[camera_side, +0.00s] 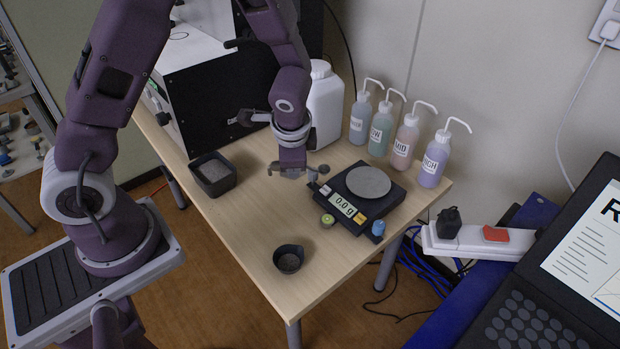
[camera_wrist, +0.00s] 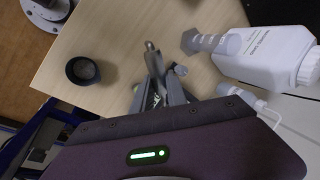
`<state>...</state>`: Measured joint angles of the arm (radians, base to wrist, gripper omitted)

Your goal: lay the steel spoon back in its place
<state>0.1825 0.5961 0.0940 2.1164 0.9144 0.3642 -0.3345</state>
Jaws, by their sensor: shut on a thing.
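My gripper (camera_side: 292,171) is low over the table, just left of the black balance. It is shut on a slim grey metal piece that looks like the steel spoon (camera_wrist: 151,58), seen end-on in the wrist view, where the jaws (camera_wrist: 162,85) hide most of it. In the side view the spoon is hard to make out against the jaws. A small grey part (camera_side: 322,170) shows at the jaws' right, beside the balance; I cannot tell whether it is spoon or a rest. The spoon's place is not clearly visible.
The balance (camera_side: 346,206) reads 0.0 g, with a round pan (camera_side: 369,182). A dark round cup (camera_side: 289,259) stands near the front edge and a square tub (camera_side: 212,174) at the left. A white jug (camera_side: 325,105) and several wash bottles (camera_side: 407,141) stand behind. The table's middle is clear.

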